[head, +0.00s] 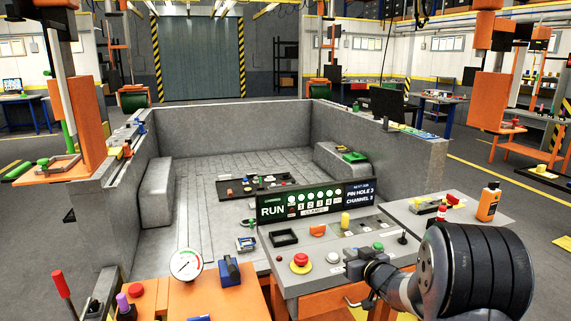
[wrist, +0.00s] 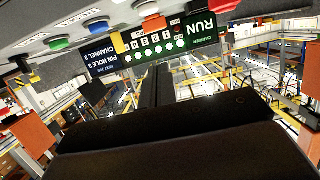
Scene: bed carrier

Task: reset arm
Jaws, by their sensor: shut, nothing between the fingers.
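My gripper (wrist: 157,80) is shut and empty; its dark fingers meet in the wrist view. That view looks upside down at the control panel and its RUN display (wrist: 155,48). In the head view my arm reaches in from the lower right, and its dark end stands over the right part of the grey control panel (head: 290,283). The display (head: 315,199) stands upright at the panel's back edge. The panel carries a red button (head: 300,261), a white button (head: 333,258), a green button (head: 378,246) and a yellow knob (head: 345,220). I cannot tell whether my fingertips touch anything.
A walled grey bed (head: 200,200) lies behind the panel, with a dark plate of small parts (head: 255,187). A gauge (head: 186,264) stands at the front left. An orange bottle (head: 488,202) stands on the right side table. Open floor (head: 500,170) lies to the right.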

